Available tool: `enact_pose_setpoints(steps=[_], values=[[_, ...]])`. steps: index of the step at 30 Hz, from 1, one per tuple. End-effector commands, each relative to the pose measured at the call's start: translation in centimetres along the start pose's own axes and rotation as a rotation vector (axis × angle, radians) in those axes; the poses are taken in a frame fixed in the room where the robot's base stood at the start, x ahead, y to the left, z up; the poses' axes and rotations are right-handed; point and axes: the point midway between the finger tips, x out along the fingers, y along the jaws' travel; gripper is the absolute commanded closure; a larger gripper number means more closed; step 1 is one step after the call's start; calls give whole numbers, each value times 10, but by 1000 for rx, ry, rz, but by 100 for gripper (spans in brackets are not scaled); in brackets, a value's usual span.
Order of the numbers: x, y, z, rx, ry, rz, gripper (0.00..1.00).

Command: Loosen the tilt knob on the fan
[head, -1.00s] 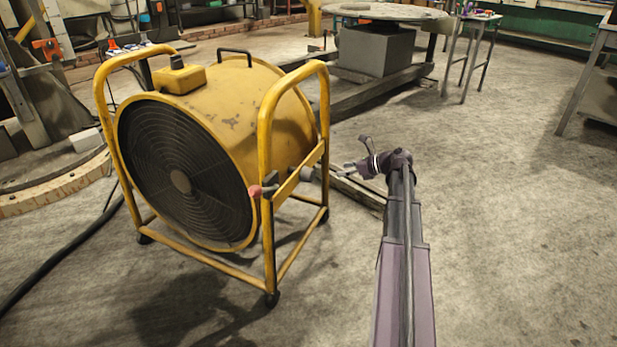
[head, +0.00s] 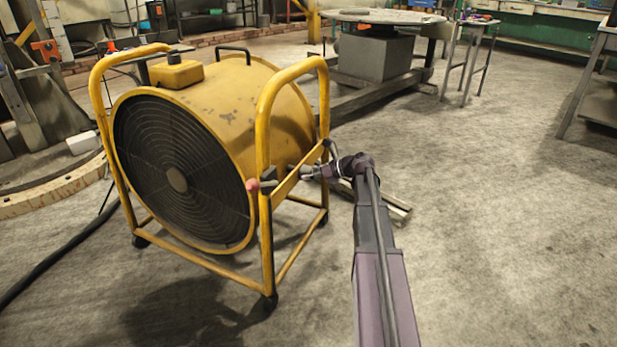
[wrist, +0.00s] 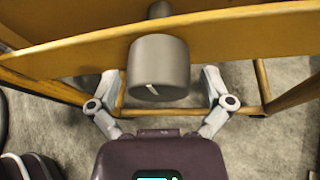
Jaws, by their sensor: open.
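The yellow drum fan (head: 235,110) stands in its yellow tube frame on the left in the head view. The tilt knob (wrist: 158,66) is a grey cylinder with a white mark on its face, on the yellow side plate (wrist: 235,36) in the wrist view. My gripper (wrist: 162,85) is open, with one finger on each side of the knob. Whether the fingers touch it I cannot tell, but gaps show at both sides. In the head view my gripper (head: 305,171) is at the right side of the frame, and the knob is hard to make out there.
A red-tipped handle (head: 254,185) sticks out at the frame's front upright. A round table (head: 385,17) on a grey block stands behind. The floor (head: 500,220) to the right is clear.

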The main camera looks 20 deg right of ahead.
Motion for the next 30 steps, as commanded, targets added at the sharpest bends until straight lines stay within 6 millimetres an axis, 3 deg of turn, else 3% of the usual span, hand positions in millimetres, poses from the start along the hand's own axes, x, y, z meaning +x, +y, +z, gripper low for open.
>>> enact_pose_setpoints(steps=[10,11,18,30], values=[[2,0,0,0,0,0,0],[2,0,0,0,0,0,6],[3,0,0,0,0,0,74],[3,1,1,-32,1,-14,73]])
